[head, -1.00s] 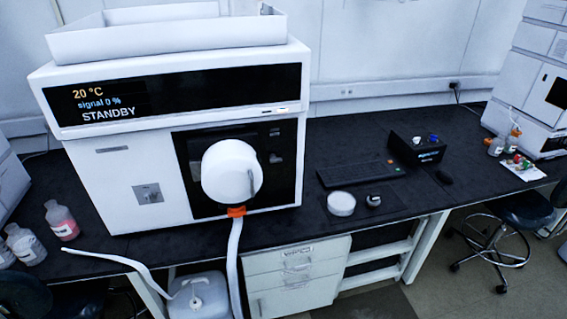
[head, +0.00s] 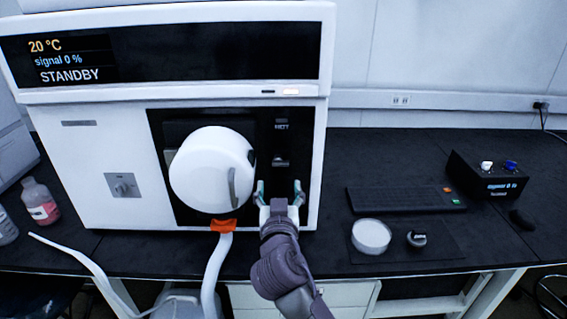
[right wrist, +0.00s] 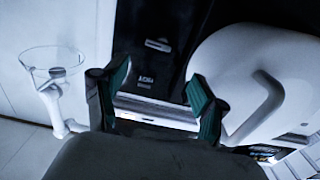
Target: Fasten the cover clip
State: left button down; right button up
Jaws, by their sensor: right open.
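A round white cover (head: 208,172) sits on the dark front panel of the white instrument (head: 82,165). A grey lever-like clip (head: 233,187) lies along the cover's right side; I cannot tell whether it is fastened. My right gripper (head: 279,194) is open and empty, to the right of the cover and apart from the clip, in front of the dark panel. In the right wrist view, the open fingers (right wrist: 158,88) have green pads, and the cover (right wrist: 238,62) with its clip (right wrist: 262,107) is right of them. My left gripper is not in view.
A white tube (head: 213,275) hangs below an orange fitting (head: 223,226) under the cover. A keyboard (head: 402,198), a round white dish (head: 371,236) and a small black box (head: 487,178) stand on the dark bench at right. A pink bottle (head: 40,203) stands at left.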

aim_at(280, 165)
jog(key=w, duration=0.4)
jog(key=w+p, duration=0.1)
jog(key=w, duration=0.1)
jog(key=shift+w+d, duration=0.25)
jog(key=w, duration=0.3)
jog(key=shift+w+a+f, duration=0.1)
jog(key=shift+w, duration=0.9)
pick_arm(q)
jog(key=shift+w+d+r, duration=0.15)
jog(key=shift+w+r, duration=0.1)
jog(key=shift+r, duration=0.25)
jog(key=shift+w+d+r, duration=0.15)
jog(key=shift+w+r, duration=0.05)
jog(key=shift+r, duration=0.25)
pick_arm(e)
jog(key=shift+c, duration=0.5)
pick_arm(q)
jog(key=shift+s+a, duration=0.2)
pick_arm(e)
jog(key=c, duration=1.1)
